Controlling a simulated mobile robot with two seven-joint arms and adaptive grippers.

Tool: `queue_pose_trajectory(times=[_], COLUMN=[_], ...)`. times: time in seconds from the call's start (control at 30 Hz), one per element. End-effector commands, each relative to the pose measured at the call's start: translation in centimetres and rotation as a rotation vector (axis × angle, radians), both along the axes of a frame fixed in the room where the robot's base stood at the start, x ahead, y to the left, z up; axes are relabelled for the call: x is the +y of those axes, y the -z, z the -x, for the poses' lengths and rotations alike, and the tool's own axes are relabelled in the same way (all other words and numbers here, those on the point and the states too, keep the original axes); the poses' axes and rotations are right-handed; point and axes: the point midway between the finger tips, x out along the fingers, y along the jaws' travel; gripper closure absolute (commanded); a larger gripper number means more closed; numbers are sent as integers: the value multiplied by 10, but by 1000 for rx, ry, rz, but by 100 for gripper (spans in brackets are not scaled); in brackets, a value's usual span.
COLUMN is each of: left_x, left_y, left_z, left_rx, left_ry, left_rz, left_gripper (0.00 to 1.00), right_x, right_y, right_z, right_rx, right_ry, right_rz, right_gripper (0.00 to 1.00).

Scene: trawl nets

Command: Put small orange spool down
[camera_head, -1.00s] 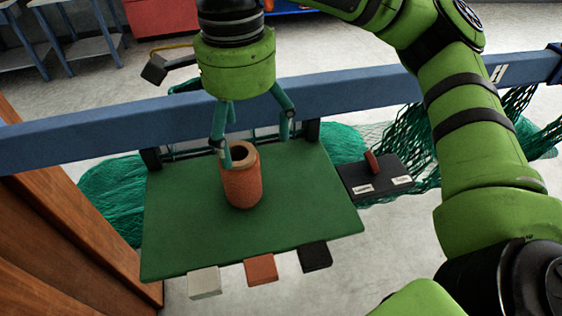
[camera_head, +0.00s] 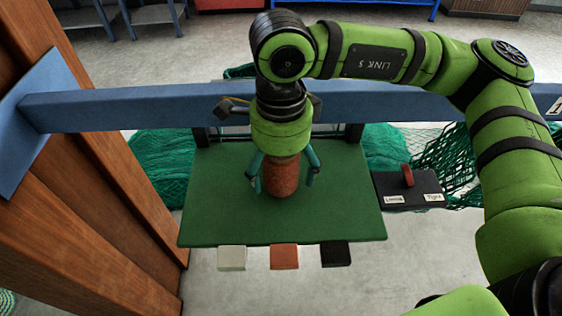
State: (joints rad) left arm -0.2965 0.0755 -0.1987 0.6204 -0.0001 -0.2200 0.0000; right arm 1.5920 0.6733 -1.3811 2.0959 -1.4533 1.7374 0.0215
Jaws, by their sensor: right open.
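The small orange spool (camera_head: 284,180) stands upright on the green board (camera_head: 225,215), a little right of its middle. My right gripper (camera_head: 283,186) is over it, pointing down and open. One teal finger is on each side of the spool, and they look apart from it. The gripper's body hides the spool's top. My left gripper is not in view.
White (camera_head: 232,258), orange (camera_head: 284,257) and black (camera_head: 336,253) tabs stick out along the board's front edge. A blue beam (camera_head: 150,108) runs behind the board. A dark box with a red lever (camera_head: 407,176) is at the right, near green netting (camera_head: 165,165). The board's left side is clear.

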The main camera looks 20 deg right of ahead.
Motion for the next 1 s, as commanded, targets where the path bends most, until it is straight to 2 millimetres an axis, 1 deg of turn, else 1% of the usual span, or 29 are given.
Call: queue_pose_trajectory(times=[0.07, 0.1, 0.17, 0.2, 0.23, 0.27, 0.37, 0.4, 0.6, 0.73, 0.87, 0.97, 1.0], left_x=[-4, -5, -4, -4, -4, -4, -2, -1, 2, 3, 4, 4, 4], left_y=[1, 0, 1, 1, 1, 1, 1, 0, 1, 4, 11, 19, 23], left_z=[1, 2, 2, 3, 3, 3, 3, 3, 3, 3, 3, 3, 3], left_rx=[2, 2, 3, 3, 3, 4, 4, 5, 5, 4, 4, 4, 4], left_ry=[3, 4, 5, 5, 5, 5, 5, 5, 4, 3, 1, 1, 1], left_rz=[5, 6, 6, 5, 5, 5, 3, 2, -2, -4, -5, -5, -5], left_gripper=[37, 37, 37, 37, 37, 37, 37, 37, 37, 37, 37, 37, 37], right_x=[0, 0, 0, 0, 0, 0, 0, 0, 0, 0, 0, 1, 1], right_y=[0, 0, 0, 0, 0, 0, 0, 0, 0, -4, -16, -33, -41], right_z=[0, 0, 0, 0, 0, 0, 0, 0, 0, -1, -1, -2, -1], right_rx=[0, 0, 0, 0, 0, 0, 0, 0, 1, -1, -3, -6, -7], right_ry=[0, 0, 0, 0, 0, 0, 0, 1, 0, 1, 2, 3, 1], right_rz=[0, 0, 0, 0, 0, 0, 0, 0, 1, -1, -2, -3, -3], right_gripper=[15, 23, 47, 63, 75, 80, 80, 86, 86, 86, 86, 86, 86])
